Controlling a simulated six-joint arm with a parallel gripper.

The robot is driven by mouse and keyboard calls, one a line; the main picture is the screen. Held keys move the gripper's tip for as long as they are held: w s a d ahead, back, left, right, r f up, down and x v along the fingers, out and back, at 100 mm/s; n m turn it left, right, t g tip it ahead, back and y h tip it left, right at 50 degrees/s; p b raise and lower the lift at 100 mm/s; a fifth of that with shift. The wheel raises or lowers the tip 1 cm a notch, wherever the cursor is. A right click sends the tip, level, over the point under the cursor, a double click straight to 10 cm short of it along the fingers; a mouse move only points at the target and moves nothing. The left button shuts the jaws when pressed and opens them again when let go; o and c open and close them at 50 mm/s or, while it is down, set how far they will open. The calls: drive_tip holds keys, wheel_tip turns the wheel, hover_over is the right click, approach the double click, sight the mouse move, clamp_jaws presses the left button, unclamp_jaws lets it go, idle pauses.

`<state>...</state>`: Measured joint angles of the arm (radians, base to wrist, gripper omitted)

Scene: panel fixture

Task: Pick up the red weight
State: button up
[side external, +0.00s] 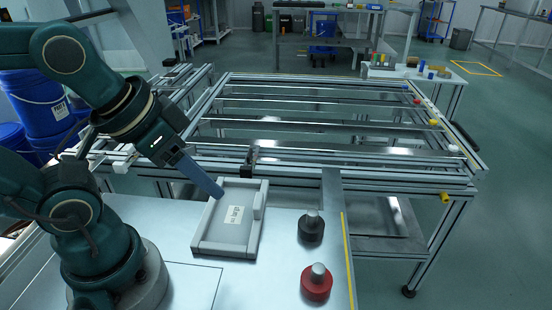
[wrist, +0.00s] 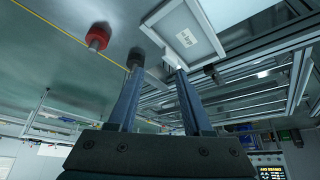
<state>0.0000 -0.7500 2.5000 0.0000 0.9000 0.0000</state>
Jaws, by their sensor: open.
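The red weight (side external: 316,287) stands upright on the light table near its front right, with a grey metal knob on top. In the wrist view the red weight (wrist: 86,35) is at the upper left, outside the fingers. My gripper (side external: 220,192) is above the grey tray, to the left of and farther back than the red weight. In the wrist view my gripper (wrist: 154,72) shows two spread fingers, open, with nothing held between them.
A black weight (side external: 311,230) stands behind the red one; in the wrist view it (wrist: 135,57) is partly hidden by the left finger. A grey labelled tray (side external: 206,248) lies left of the weights. An aluminium frame (side external: 285,182) stands behind. A yellow strip (side external: 348,262) marks the table's right edge.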

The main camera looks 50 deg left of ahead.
drive_tip(key=shift+o, duration=1)
